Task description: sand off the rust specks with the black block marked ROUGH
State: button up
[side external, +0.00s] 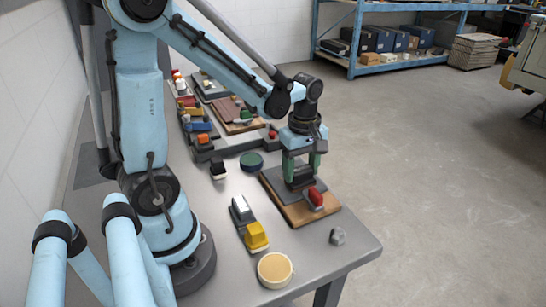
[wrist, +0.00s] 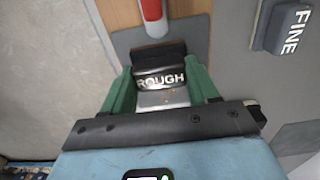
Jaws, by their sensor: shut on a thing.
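My gripper (side external: 300,172) is over a brown wooden board (side external: 285,203) near the table's front edge. Its green fingers, also in the wrist view (wrist: 162,92), are shut on the black block marked ROUGH (wrist: 160,77). The block is low over a grey metal plate on the board; I cannot tell whether it touches.
A red-handled part (side external: 316,196) lies on the board close by. A grey block marked FINE (wrist: 292,27) lies beside the board. A yellow block (side external: 256,236), a round tan-topped tin (side external: 275,270) and a grey nut-like piece (side external: 337,236) stand on the table.

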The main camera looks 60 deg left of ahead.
jog(key=shift+a, duration=1.9)
jog(key=shift+a+r, duration=0.15)
jog(key=shift+a, duration=1.3)
jog(key=shift+a+f, duration=0.2)
jog(key=shift+a, duration=0.2)
jog(key=shift+a+r, duration=0.15)
jog(key=shift+r, duration=0.2)
notch_tip(320, 180, up, 7)
jog(key=shift+r, duration=0.15)
